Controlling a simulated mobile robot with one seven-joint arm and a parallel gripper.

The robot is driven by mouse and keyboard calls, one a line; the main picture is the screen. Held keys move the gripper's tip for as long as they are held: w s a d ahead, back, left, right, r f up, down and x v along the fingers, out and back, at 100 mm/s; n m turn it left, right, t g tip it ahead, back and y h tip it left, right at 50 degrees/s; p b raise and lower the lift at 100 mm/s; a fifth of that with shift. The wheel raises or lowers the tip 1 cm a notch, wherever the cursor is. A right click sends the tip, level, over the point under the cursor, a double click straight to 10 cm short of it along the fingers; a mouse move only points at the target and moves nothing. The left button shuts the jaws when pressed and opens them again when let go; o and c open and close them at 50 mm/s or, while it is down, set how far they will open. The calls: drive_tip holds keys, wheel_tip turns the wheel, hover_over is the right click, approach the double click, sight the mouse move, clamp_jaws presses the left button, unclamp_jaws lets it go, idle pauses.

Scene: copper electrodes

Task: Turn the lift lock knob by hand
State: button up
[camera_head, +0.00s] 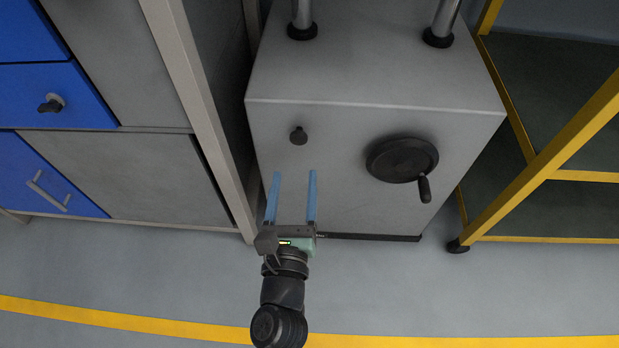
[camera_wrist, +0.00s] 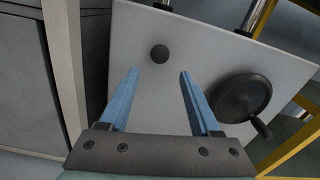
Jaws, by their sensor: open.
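A small black knob (camera_head: 299,136) sits on the front face of a grey box-shaped lift base (camera_head: 350,75), at its upper left. The knob also shows in the wrist view (camera_wrist: 159,54), past the fingertips and roughly centred between them. My gripper (camera_head: 293,174) has two blue fingers, spread open and empty. In the head view the fingertips are below the knob and point up toward it. The knob is apart from both fingers in the pictures. How far the fingertips are from the box face is hard to tell.
A black handwheel (camera_head: 402,160) with a crank handle (camera_head: 424,189) protrudes on the box face to the right. A cabinet with blue drawers (camera_head: 50,95) and a grey frame post stands left. A yellow-framed rack (camera_head: 550,150) stands right. The floor in front is clear.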

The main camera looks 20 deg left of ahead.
sight(298, 141)
drive_tip(key=p+x, duration=0.1)
drive_tip(key=x, duration=0.2)
drive_tip(key=p+x, duration=0.1)
drive_tip(key=x, duration=0.3)
drive_tip(key=shift+w+r+p, duration=0.1)
drive_tip(key=shift+r+p, duration=0.1)
drive_tip(key=shift+p, duration=0.15)
drive_tip(key=shift+a+f, duration=0.1)
drive_tip(key=shift+f, duration=0.1)
drive_tip(key=shift+w, duration=0.1)
drive_tip(key=shift+w+a, duration=0.1)
drive_tip(key=shift+w, duration=0.15)
drive_tip(key=c, duration=1)
